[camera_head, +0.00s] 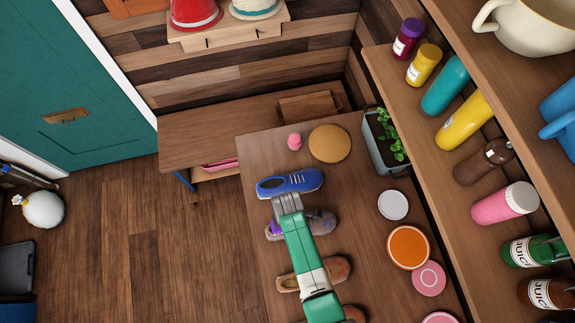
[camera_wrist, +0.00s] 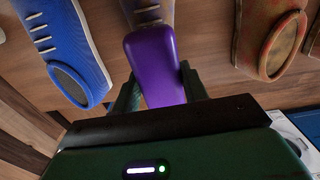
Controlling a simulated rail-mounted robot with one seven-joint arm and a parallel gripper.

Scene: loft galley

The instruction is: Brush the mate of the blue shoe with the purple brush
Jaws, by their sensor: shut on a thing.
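The purple brush (camera_wrist: 155,65) is clamped between the two fingers of my gripper (camera_wrist: 158,88) in the wrist view. In the head view my gripper (camera_head: 287,204) is over the table between two shoes, and a bit of purple shows beside it. The clean blue shoe (camera_head: 291,183) lies just above it; it is at left in the wrist view (camera_wrist: 62,42). A greyish, dirty-looking laced shoe (camera_head: 322,222) lies under my gripper and arm, partly hidden. In the wrist view it shows behind the brush (camera_wrist: 150,12); I cannot tell whether they touch.
A rusty brown shoe (camera_head: 335,270) lies below on the wooden table (camera_head: 365,250), with another partly hidden near the bottom edge. A cork disc (camera_head: 330,143), pink item (camera_head: 294,141), planter (camera_head: 383,150) and round lids (camera_head: 408,247) surround the shoes. Shelves with bottles overhang at right.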

